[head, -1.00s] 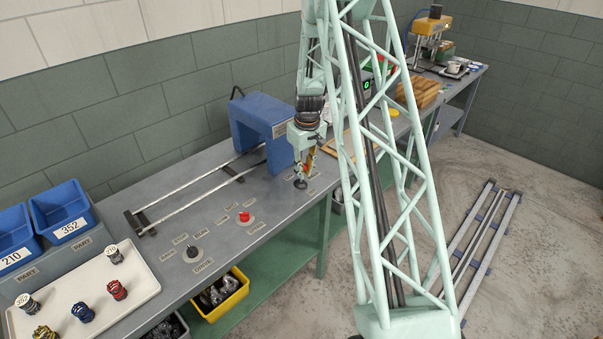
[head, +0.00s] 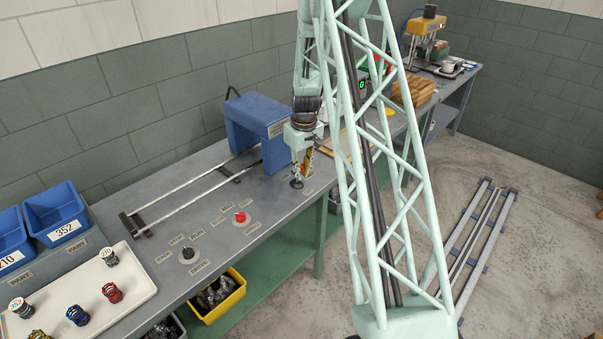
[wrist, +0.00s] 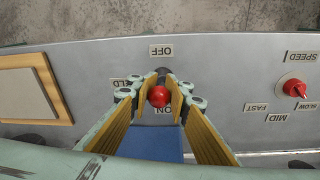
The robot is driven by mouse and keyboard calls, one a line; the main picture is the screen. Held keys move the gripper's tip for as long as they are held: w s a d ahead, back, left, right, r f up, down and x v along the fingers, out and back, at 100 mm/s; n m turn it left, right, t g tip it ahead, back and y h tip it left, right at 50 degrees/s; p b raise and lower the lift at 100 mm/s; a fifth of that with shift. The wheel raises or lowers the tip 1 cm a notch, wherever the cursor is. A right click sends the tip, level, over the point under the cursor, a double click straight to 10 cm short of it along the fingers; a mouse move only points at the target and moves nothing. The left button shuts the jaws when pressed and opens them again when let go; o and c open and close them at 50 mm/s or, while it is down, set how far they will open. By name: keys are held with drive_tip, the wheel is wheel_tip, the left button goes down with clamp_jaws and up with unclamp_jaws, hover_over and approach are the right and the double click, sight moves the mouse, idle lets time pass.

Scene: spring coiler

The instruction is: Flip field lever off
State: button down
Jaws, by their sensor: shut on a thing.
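The field lever's red ball knob (wrist: 158,96) shows in the wrist view between the fingertips of my gripper (wrist: 161,92). The gripper is shut on it, with a yellow-lined finger at each side. An OFF label (wrist: 161,50) lies beyond the knob, and an ON label (wrist: 166,111) is partly covered just below it. A FIELD label at the left is partly hidden by a finger. In the head view my gripper (head: 300,170) is low over the lever's dark round base (head: 297,183). The lever's exact tilt is hard to tell.
A red SPEED knob (wrist: 295,88) stands to the right in the wrist view. In the head view, a blue machine housing (head: 259,130) is close behind and left of my gripper. A black DRIVE knob (head: 188,253) is further left. The bench's front edge is near.

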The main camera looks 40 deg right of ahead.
drive_tip(key=shift+s, duration=0.1)
idle(0.6)
drive_tip(key=c, duration=2.5)
unclamp_jaws()
drive_tip(key=shift+d, duration=0.1)
drive_tip(key=shift+r, duration=0.2)
wheel_tip(320, 180, up, 12)
drive_tip(key=s, duration=0.1)
drive_tip(key=shift+s+a+f, duration=0.15)
drive_tip(key=shift+a+f, duration=0.1)
drive_tip(key=shift+a, duration=0.1)
